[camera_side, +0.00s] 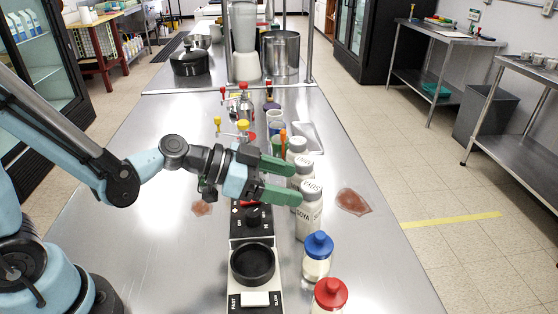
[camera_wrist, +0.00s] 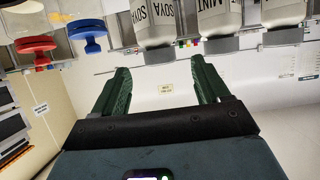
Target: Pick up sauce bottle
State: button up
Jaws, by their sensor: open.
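I cannot tell which one the task means. My gripper (camera_side: 293,180) is open, its green fingers pointing right toward the near and middle bottles; contact is not clear. In the wrist view, my gripper (camera_wrist: 161,75) is open with nothing between its fingers. There a soya bottle (camera_wrist: 160,22) and a mint bottle (camera_wrist: 217,18) appear upside down along the top.
A blue-capped jar (camera_side: 317,257) and a red-capped jar (camera_side: 330,295) stand nearer the camera. A black appliance with a round cup (camera_side: 252,264) sits left of them. Reddish patches (camera_side: 353,202) lie on the counter (camera_side: 381,265). Smaller items crowd behind the bottles.

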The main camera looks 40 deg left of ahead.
aim_at(308, 186)
jog(key=shift+x, duration=2.75)
jog(key=shift+r, duration=0.15)
grip_shut()
